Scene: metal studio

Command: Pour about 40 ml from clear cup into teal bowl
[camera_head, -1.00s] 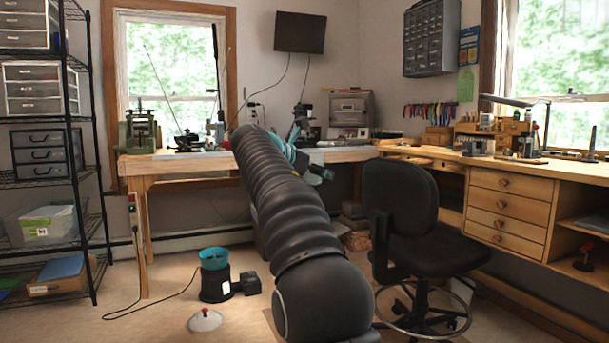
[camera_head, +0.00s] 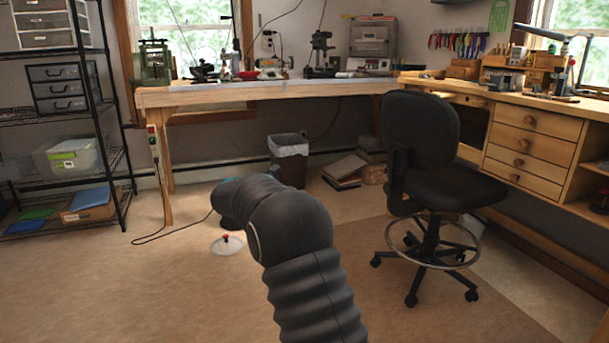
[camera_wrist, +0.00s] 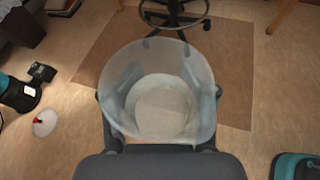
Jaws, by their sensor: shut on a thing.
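The clear cup (camera_wrist: 158,62) fills the middle of the wrist view. I look down into its open mouth and see a pale round bottom; I cannot tell the liquid level. My gripper (camera_wrist: 158,98) is shut on the cup, with a dark finger on each side. In the wrist view a teal-topped black round machine (camera_wrist: 14,92) stands on the floor at the left edge; I cannot tell if its top is the task's teal bowl. In the head view my arm hides my gripper, the cup and most of that machine.
A white disc with a red knob (camera_head: 227,244) lies on the floor. A black swivel chair (camera_head: 425,150) stands right of my arm, before the wooden workbench (camera_head: 300,92). A shelf rack (camera_head: 75,120) is at the left. The floor between rack and chair is mostly clear.

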